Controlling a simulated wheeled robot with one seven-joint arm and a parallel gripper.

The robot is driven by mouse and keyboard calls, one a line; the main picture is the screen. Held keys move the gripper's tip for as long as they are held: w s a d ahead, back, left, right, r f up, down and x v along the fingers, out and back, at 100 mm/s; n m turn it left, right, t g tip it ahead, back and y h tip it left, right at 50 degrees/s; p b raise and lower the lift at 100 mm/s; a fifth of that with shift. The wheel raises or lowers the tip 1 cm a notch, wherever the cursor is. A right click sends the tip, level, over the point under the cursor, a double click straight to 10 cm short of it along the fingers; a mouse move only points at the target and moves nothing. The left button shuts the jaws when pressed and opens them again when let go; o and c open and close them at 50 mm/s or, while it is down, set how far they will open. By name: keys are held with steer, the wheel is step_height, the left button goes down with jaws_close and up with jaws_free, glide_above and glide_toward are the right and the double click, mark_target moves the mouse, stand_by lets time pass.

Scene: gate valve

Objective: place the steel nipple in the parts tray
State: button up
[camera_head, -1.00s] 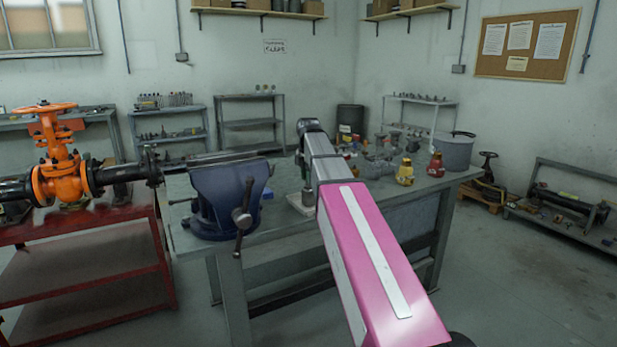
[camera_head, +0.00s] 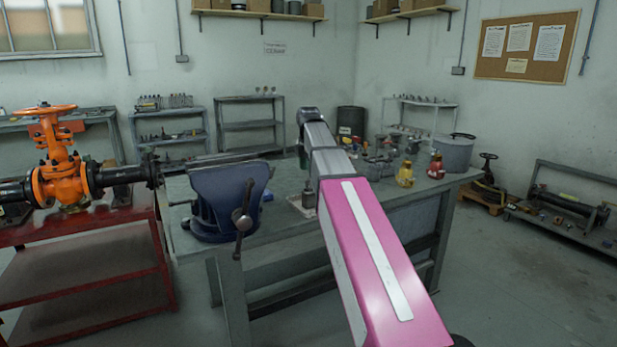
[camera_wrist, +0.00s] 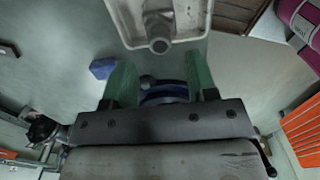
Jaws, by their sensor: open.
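A pale, shallow tray (camera_head: 298,209) lies on the workbench right of the blue vise. A short grey metal cylinder (camera_head: 309,197), which looks like the steel nipple, stands upright at it. In the wrist view the tray (camera_wrist: 196,32) is at the top, with the cylinder (camera_wrist: 159,46) inside its rim. My gripper (camera_wrist: 162,80) has two green fingers spread apart, with nothing held between them. The cylinder is beyond the fingertips, apart from them. In the head view my gripper (camera_head: 303,157) is above and behind the tray, partly hidden by my arm.
The blue vise (camera_head: 230,200) stands at the bench's left end. Fittings, a yellow part (camera_head: 405,174), a red part (camera_head: 436,166) and a grey pot (camera_head: 454,153) stand at the right. An orange gate valve (camera_head: 62,170) is on the red stand at left.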

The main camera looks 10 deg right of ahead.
step_height(320, 180, up, 8)
stand_by(0.4)
